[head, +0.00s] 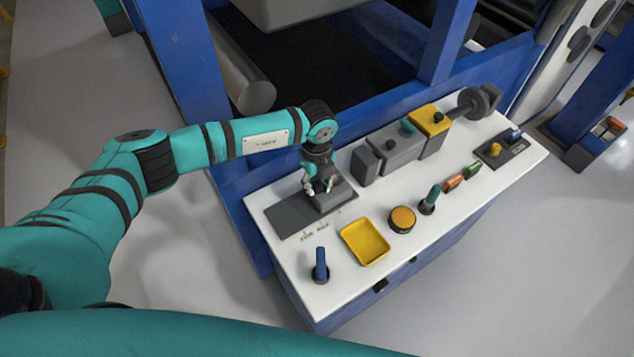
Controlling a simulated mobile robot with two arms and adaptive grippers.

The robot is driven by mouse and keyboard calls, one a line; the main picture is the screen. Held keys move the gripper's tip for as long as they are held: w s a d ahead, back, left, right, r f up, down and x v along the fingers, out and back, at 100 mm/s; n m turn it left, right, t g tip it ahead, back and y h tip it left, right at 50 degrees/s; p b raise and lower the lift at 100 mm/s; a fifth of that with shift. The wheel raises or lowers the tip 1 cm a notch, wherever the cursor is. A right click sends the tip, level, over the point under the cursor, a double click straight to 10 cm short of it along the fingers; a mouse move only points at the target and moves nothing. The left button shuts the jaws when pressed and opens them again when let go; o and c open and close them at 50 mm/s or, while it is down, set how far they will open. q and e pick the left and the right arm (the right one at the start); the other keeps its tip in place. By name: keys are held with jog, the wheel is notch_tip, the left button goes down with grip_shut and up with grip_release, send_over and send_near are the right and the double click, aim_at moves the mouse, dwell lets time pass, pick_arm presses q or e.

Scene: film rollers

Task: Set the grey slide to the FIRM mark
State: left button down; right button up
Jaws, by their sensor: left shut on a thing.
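The grey slide (337,202) is a block toward the right end of a dark flat track plate (290,219) on the white console top. My left gripper (321,190) reaches down from above and is shut on the slide, hiding part of it. Small printed marks (315,234) lie along the plate's front edge. They are too small to read surely, so I cannot tell which is FIRM. The plate is bare to the left of the slide. My right gripper is not in view.
Grey blocks (398,155) and a yellow block (430,127) stand to the right of the slide. In front are a blue lever (320,267), a yellow tray (364,243), an orange round button (402,219) and a green-handled lever (430,199). A blue machine frame (190,90) rises behind.

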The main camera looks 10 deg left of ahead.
pick_arm(q)
jog(key=s+a+p, duration=0.4)
jog(key=s+a, duration=0.4)
jog(key=shift+w+d, duration=0.1)
jog(key=shift+w, duration=0.05)
jog(key=c, duration=1.5)
grip_release()
jog(key=shift+o, duration=0.5)
jog(key=shift+r, duration=0.1)
notch_tip(320, 180, up, 12)
